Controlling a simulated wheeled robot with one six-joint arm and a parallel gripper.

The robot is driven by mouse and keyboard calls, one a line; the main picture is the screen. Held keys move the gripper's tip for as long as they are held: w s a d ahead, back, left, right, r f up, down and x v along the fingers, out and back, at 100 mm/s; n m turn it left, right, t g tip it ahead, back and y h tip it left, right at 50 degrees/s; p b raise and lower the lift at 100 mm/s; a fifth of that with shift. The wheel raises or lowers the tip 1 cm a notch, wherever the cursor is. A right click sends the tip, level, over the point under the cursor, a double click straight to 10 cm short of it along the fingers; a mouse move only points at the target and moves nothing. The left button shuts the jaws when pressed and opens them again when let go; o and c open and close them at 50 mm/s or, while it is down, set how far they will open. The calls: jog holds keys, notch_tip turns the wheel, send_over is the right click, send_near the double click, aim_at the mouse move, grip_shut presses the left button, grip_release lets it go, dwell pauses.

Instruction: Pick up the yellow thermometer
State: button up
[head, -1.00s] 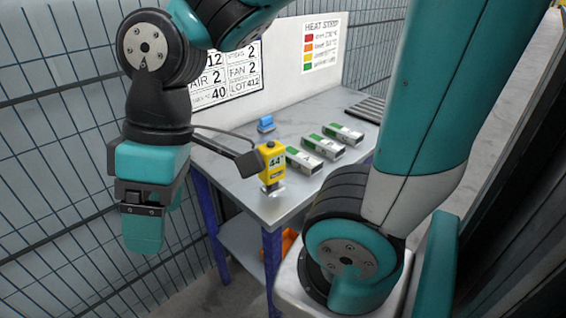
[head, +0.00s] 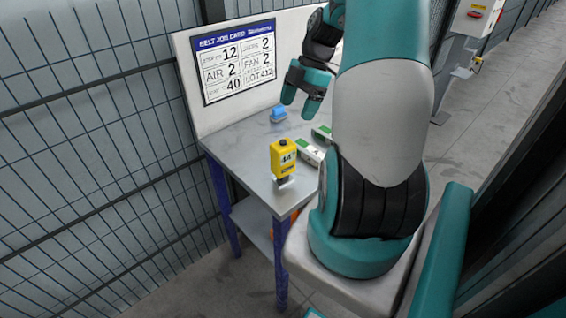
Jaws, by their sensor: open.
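The yellow thermometer (head: 283,158) stands upright near the front left corner of the grey table (head: 240,150). My gripper (head: 299,102) is open and seems empty. In the picture it appears above and to the right of the thermometer, clear of it, with its fingers pointing down. I cannot tell its exact height over the table.
A blue object (head: 278,114) lies behind the thermometer. Green and white blocks (head: 311,153) lie to its right, partly hidden by my arm. A white back panel with a job card (head: 238,62) edges the table, and a mesh fence (head: 85,150) stands at left.

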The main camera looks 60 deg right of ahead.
aim_at(284, 141)
jog(key=p+x, duration=0.1)
jog(key=x, duration=0.7)
jog(key=shift+a+f, duration=0.15)
jog(key=shift+f, duration=0.15)
jog(key=shift+p+x, duration=1.25)
jog(key=shift+x, duration=1.4)
jog(key=shift+d, duration=0.25)
jog(key=c, duration=1.1)
